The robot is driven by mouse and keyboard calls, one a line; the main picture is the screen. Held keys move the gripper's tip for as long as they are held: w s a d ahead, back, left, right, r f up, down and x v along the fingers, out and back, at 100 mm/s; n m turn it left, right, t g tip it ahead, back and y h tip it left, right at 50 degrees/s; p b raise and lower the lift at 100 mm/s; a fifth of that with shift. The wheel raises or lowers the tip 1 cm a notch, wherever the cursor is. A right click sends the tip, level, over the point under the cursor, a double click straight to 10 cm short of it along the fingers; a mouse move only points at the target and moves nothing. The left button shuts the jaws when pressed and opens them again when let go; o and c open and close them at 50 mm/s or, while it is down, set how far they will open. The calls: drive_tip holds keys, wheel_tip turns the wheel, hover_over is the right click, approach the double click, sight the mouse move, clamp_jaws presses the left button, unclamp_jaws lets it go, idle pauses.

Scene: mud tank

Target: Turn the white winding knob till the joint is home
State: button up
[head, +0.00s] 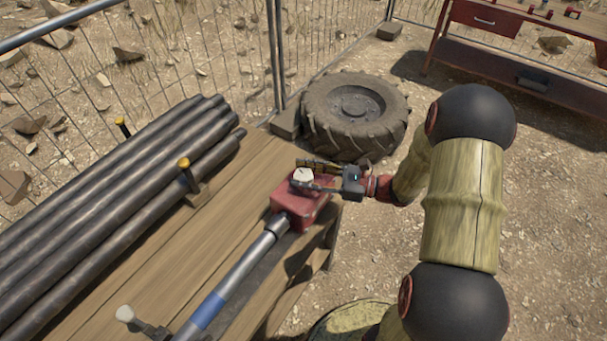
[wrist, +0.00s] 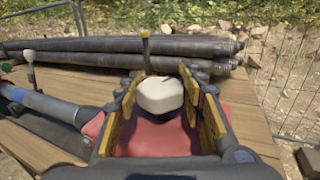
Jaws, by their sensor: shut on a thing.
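The white winding knob (head: 302,176) stands on top of a red box (head: 290,196) at the right end of the wooden bench. In the wrist view the knob (wrist: 161,95) sits between the yellow-padded fingers of my gripper (wrist: 162,100). My gripper (head: 325,180) reaches in from the right and is shut on the knob. A grey pipe (head: 259,248) with a blue band (head: 206,309) runs from the red box toward the lower left. The joint where the pipe enters the box is partly in shadow, and its exact seating cannot be told.
Several dark pipes (head: 110,190) are stacked on the bench (head: 150,265) between yellow-topped posts (head: 184,163). A small white-topped lever (head: 125,314) stands at the front left. A large tyre (head: 355,112) lies on the ground behind. A wire fence (head: 200,75) runs along the back.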

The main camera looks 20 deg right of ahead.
drive_tip(key=shift+s+r+m+t+h+p, duration=0.1)
drive_tip(key=shift+r+m+t+h+p, duration=0.15)
drive_tip(key=shift+m+t+h+p, duration=0.8)
drive_tip(key=shift+c, duration=0.2)
drive_tip(key=shift+p, duration=0.65)
drive_tip(key=shift+f+m+t+h+p, duration=0.2)
drive_tip(key=shift+m+t+h+p, duration=0.15)
drive_tip(key=shift+m+t+h, duration=0.45)
drive_tip(key=o, duration=1.1)
drive_tip(key=shift+o, duration=0.2)
drive_tip(key=v, duration=1.2)
drive_tip(key=shift+f, duration=0.25)
drive_tip(key=shift+d, duration=0.1)
